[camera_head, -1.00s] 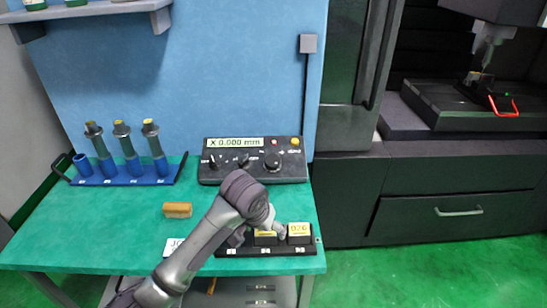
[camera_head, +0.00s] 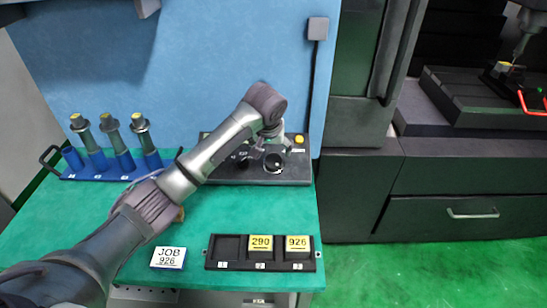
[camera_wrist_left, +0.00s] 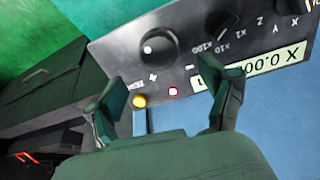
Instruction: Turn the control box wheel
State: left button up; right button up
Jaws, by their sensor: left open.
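The black control box (camera_head: 293,175) stands at the back of the green table. Its wheel (camera_head: 273,163) is a round black knob right of the smaller knobs. My left gripper (camera_head: 270,142) is at the box, over its upper part, and the arm hides the display in the head view. In the left wrist view the wheel (camera_wrist_left: 159,47) shows beyond and between the two fingers (camera_wrist_left: 160,90), apart from them. The fingers are open and hold nothing. The display (camera_wrist_left: 265,62) reads X 0.00, partly hidden by a finger. My right gripper is not in view.
A black tray (camera_head: 234,265) holds yellow blocks marked 290 and 926; its first slot is empty. A JOB 926 card (camera_head: 168,257) lies left of it. A blue rack (camera_head: 110,172) with several tool holders stands at the left. A dark machine (camera_head: 440,185) stands right of the table.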

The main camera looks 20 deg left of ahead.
aim_at(273, 160)
pick_arm(q)
jog(key=x, duration=0.4)
jog(key=shift+w, duration=0.1)
jog(key=x, duration=0.3)
jog(key=shift+f, duration=0.15)
jog(key=shift+w+f+p, duration=0.15)
jog(key=shift+f+p, duration=0.05)
jog(key=shift+p, duration=0.1)
jog(key=shift+f, duration=0.1)
jog(key=shift+c, duration=0.5)
jog(key=c, duration=1.1)
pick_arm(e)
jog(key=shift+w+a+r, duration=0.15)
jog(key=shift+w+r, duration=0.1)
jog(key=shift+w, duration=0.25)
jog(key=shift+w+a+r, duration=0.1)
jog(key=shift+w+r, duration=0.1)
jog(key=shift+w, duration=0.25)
